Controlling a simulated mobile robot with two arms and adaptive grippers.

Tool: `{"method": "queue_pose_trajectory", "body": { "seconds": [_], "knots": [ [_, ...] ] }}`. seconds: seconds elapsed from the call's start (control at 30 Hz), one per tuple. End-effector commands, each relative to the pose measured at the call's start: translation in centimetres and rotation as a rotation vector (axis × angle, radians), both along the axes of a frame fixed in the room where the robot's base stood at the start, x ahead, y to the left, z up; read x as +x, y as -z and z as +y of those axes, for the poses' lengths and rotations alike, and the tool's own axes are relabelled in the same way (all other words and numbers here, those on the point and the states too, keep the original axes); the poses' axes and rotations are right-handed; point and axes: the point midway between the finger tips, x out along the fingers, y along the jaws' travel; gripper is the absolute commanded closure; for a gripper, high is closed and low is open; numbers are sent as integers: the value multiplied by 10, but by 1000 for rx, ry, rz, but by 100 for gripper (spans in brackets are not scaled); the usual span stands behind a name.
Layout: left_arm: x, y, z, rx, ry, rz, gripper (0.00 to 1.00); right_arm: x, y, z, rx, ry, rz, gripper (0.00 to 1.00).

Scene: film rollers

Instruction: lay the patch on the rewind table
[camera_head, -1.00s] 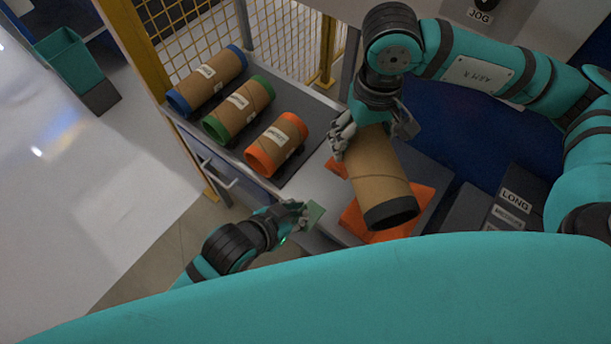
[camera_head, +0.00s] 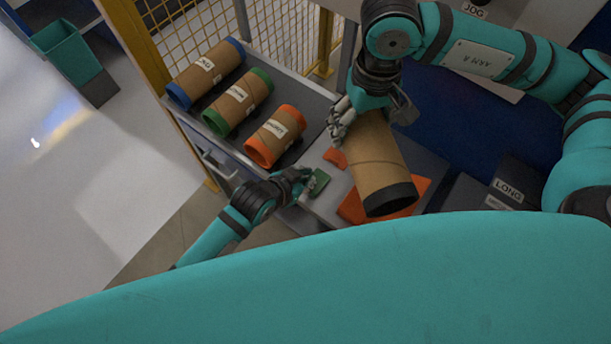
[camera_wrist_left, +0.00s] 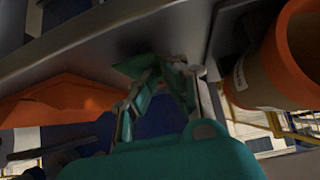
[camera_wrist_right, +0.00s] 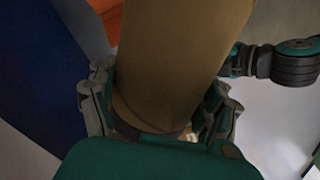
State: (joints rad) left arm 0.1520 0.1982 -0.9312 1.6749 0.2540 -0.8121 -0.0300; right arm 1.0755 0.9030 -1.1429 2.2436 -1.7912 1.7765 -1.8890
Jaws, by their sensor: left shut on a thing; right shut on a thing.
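The small green patch (camera_head: 320,182) is at the tips of my left gripper (camera_head: 308,181), which is shut on it. In the left wrist view the patch (camera_wrist_left: 134,66) shows dark green at the fingertips, close to the grey table surface. In the head view the patch overlaps the front left part of the grey table (camera_head: 323,206); I cannot tell whether it touches. My right gripper (camera_head: 367,104) is shut on a brown cardboard roller (camera_head: 378,152) with a dark end band. The roller is held tilted above the table and fills the right wrist view (camera_wrist_right: 182,50).
Orange pieces (camera_head: 352,208) lie on the table partly under the held roller, with a smaller orange bit (camera_head: 335,158) beside it. Blue-, green- and orange-ended rollers (camera_head: 275,136) lie on a dark shelf to the left. Dark boxes (camera_head: 508,190) stand at right.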

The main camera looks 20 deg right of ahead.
Motion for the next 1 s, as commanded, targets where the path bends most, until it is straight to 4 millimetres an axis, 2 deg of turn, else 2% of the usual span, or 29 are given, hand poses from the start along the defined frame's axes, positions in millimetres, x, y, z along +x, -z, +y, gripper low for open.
{"method": "queue_pose_trajectory", "body": {
  "seconds": [0.5, 0.53, 0.7, 1.0],
  "knots": [
    [0, 12, 0, 1, 0, 1, 100, 0, 4, 0, 0, 0, 0, 66],
    [0, 12, 0, 2, 0, 1, 92, 0, 4, 0, 0, 0, 0, 66],
    [0, 13, 1, 3, -1, 3, 70, 0, 4, 0, 0, 0, 0, 66],
    [0, 12, 1, 4, -1, 2, 70, 0, 3, 0, 0, 0, -1, 66]
  ]
}}
